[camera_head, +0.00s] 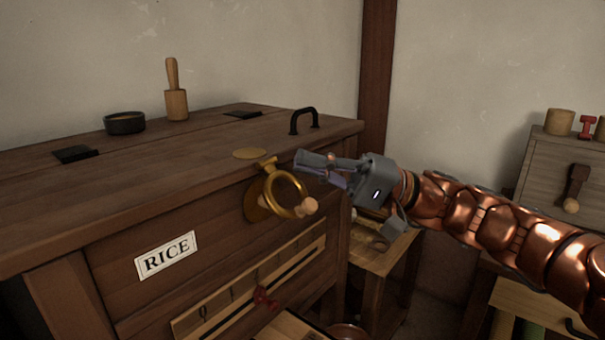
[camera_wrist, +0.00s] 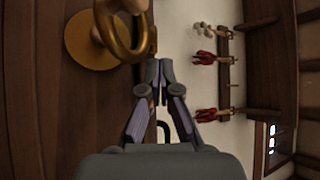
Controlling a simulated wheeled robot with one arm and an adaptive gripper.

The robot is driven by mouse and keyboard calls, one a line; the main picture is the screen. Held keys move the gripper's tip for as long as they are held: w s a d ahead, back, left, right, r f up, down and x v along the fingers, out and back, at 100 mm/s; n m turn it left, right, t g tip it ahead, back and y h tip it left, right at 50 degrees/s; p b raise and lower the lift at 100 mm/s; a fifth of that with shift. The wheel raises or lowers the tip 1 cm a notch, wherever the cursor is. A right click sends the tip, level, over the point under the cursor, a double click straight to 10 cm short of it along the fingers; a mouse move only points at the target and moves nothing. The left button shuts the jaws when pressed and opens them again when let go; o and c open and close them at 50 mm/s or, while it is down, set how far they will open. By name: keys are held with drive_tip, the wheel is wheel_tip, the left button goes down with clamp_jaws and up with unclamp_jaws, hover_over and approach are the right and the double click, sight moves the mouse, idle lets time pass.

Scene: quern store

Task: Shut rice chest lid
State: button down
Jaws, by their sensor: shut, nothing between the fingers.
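The rice chest (camera_head: 115,295) is a dark wooden box with a RICE label (camera_head: 166,256) on its front. Its lid (camera_head: 170,180) lies flat across the top; I see no clear gap under its front edge. A black handle (camera_head: 304,120) stands on the lid's right end. A brass ring (camera_head: 286,195) with a wooden peg (camera_head: 309,206) hangs at the front edge; the ring also shows in the wrist view (camera_wrist: 138,42). My gripper (camera_head: 304,163) is shut and empty, just right of and above the ring. Its closed fingertips point toward the ring in the wrist view (camera_wrist: 160,64).
A dark bowl (camera_head: 125,123) and a wooden pestle (camera_head: 175,100) stand at the back of the chest top, near black hinges (camera_head: 75,154). A slotted wooden panel with a red knob (camera_head: 264,297) is low on the front. A small wooden stand (camera_head: 370,262) is beneath my gripper.

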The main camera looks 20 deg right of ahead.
drive_tip(key=shift+f+b, duration=0.4)
drive_tip(key=shift+b, duration=0.1)
idle(0.3)
drive_tip(key=v, duration=1.2)
drive_tip(key=shift+f, duration=0.1)
